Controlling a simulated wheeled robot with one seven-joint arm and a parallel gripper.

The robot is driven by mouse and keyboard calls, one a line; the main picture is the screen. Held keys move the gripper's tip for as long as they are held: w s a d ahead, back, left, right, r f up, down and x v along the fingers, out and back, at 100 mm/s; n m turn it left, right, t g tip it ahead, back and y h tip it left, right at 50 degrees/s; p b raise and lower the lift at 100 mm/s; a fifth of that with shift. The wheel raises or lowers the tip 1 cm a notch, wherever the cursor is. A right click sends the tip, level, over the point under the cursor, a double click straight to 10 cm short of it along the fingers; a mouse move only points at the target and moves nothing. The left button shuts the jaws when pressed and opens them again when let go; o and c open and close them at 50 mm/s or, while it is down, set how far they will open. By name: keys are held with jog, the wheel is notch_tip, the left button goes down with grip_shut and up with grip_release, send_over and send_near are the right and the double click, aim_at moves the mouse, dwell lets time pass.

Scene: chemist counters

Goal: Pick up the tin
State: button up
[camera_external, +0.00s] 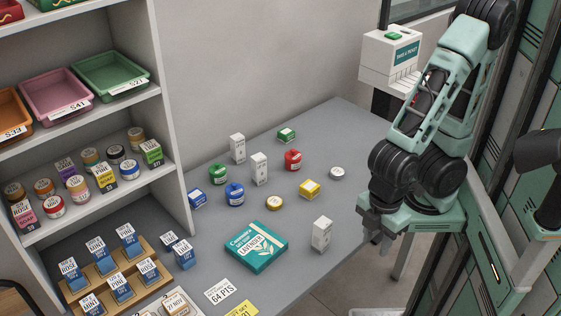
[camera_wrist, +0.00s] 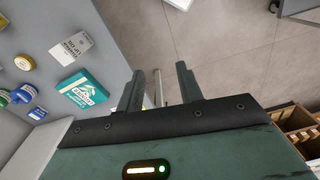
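Two low round tins lie on the grey counter in the external view: a silver-lidded tin (camera_external: 337,173) at the right and a gold-lidded tin (camera_external: 274,202) nearer the middle. I cannot tell which one the task means. The gold tin also shows at the left edge of the wrist view (camera_wrist: 25,62); the silver one is not clearly seen there. My gripper (camera_external: 377,236) hangs at the counter's right edge, apart from both tins.
A teal lavender box (camera_external: 256,246) and an upright white carton (camera_external: 321,234) stand near the front. Red, green and blue jars, small boxes and more white cartons stand around the tins. Shelves (camera_external: 90,120) rise at left. A white ticket machine (camera_external: 390,57) is at the back right.

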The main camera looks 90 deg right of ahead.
jog(key=o, duration=0.9)
